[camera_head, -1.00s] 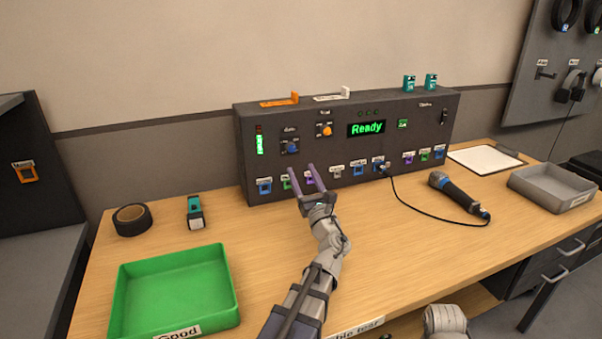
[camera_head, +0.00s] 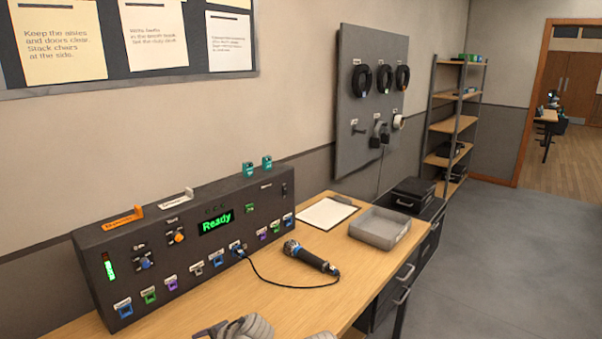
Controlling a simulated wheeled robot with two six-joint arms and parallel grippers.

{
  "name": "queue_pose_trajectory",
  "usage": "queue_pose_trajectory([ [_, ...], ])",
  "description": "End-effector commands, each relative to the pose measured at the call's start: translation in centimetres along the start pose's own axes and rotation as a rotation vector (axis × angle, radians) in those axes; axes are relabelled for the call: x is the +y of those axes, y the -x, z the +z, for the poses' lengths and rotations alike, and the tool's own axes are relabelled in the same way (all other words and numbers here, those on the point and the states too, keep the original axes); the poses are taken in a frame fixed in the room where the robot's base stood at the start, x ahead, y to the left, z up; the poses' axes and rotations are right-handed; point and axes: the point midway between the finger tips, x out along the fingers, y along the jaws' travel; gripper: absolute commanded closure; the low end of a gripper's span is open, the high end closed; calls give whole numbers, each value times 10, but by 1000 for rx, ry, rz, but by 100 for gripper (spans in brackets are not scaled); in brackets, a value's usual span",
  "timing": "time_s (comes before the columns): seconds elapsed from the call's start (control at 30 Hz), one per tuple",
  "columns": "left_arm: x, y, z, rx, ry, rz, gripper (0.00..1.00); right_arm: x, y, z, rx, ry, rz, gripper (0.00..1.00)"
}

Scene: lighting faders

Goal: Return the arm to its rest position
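The dark control box (camera_head: 185,250) stands on the wooden table (camera_head: 270,303), its green screen (camera_head: 216,222) reading "Ready". A microphone (camera_head: 308,257) lies on the table in front of it, with its cable plugged into the box's lower row of ports. A grey part of one of my arms (camera_head: 245,328) shows at the bottom edge, low over the table's front. Another small piece of mine shows at the bottom, right of it.
A grey tray (camera_head: 379,229) and a clipboard (camera_head: 327,213) are on the table's right end. A black case (camera_head: 412,195) is beyond the tray. A pegboard (camera_head: 367,101) with headphones hangs on the wall, and shelves (camera_head: 452,127) stand farther back. The floor at right is clear.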

Motion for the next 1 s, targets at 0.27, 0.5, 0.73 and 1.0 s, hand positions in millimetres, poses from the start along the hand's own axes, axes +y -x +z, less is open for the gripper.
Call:
queue_pose_trajectory([
  [0.27,98,118,-7,10,262,550,37,7,70,4,0,0,0,100],
  [0.5,134,165,-5,-36,319,750,37,8,83,5,0,0,0,100],
  [0.73,138,168,-5,-41,324,767,37,8,82,5,0,0,0,100],
  [1.0,138,168,-5,-40,323,765,37,8,82,5,0,0,0,100],
])
